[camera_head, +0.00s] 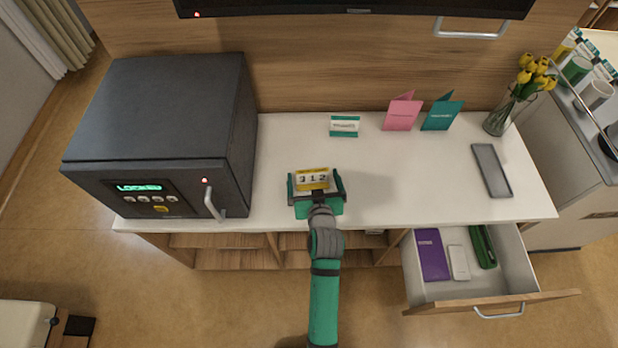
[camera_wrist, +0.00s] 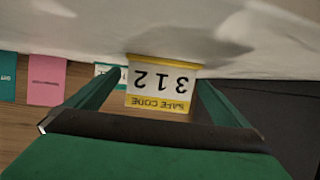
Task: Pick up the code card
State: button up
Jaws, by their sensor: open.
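The code card (camera_head: 312,179) is white with a yellow band and the number 312. It stands on the white counter, near the front middle. In the wrist view the card (camera_wrist: 161,84) appears upside down, reading "SAFE CODE" and 312. My gripper (camera_head: 317,184) is open, with one finger on each side of the card. The card's lower part is partly hidden by my gripper in the head view.
A dark safe (camera_head: 160,140) reading "LOCKED" stands at the left. Behind the card are a small teal-and-white card (camera_head: 344,126), a pink card (camera_head: 402,112) and a teal card (camera_head: 442,114). A grey tray (camera_head: 491,171) lies right. An open drawer (camera_head: 512,272) juts out front right.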

jog(key=shift+w+a+f, duration=0.2)
jog(key=shift+w+a, duration=0.1)
jog(key=shift+w, duration=0.15)
jog(key=shift+d, duration=0.3)
jog(key=shift+s+d, duration=0.1)
jog(key=shift+d, duration=0.05)
jog(key=c, duration=1.1)
jog(key=shift+a, duration=0.2)
jog(key=shift+r, duration=0.1)
